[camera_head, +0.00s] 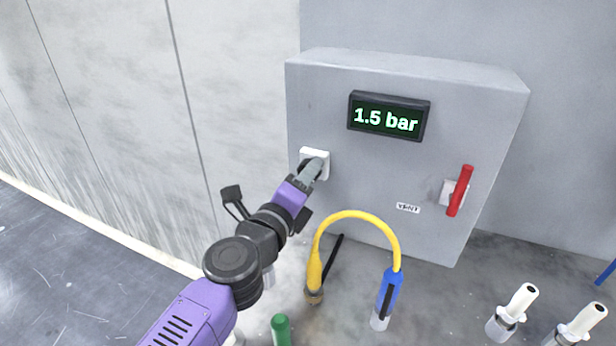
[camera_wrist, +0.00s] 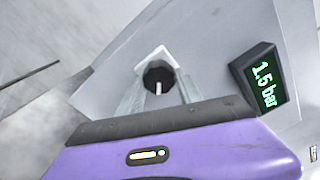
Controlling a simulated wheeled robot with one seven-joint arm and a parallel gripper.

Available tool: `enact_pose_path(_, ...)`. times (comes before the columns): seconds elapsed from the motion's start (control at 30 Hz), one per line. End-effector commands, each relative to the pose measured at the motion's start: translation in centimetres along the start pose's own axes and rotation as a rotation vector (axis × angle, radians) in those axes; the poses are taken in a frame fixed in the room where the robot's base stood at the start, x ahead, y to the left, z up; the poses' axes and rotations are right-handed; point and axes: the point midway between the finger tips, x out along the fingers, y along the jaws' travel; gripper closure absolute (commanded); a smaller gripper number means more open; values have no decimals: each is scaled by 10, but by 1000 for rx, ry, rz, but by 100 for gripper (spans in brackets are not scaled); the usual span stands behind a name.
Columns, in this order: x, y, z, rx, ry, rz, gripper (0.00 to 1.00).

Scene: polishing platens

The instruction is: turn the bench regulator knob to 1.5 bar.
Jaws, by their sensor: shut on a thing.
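The regulator knob (camera_wrist: 158,76) is dark and round with a white pointer mark, on a white square plate (camera_head: 322,156) at the left of a grey box (camera_head: 340,85). My gripper (camera_head: 316,166) reaches the plate, and in the wrist view my gripper (camera_wrist: 158,88) has its two fingers on either side of the knob, shut on it. In the head view the fingers hide most of the knob. The display (camera_head: 389,117) on the box reads "1.5 bar" in green; the display (camera_wrist: 259,82) shows the same reading in the wrist view.
Below stand a yellow hose (camera_head: 358,215) with a blue handle (camera_head: 388,293), a green-topped item (camera_head: 281,329) and two white-topped fittings (camera_head: 522,300) on the grey bench.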

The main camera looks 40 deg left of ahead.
Motion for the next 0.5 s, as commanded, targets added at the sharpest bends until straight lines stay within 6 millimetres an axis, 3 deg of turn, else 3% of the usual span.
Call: enact_pose_path(0.5, 0, 3, -1, 107, 1, 3, 98)
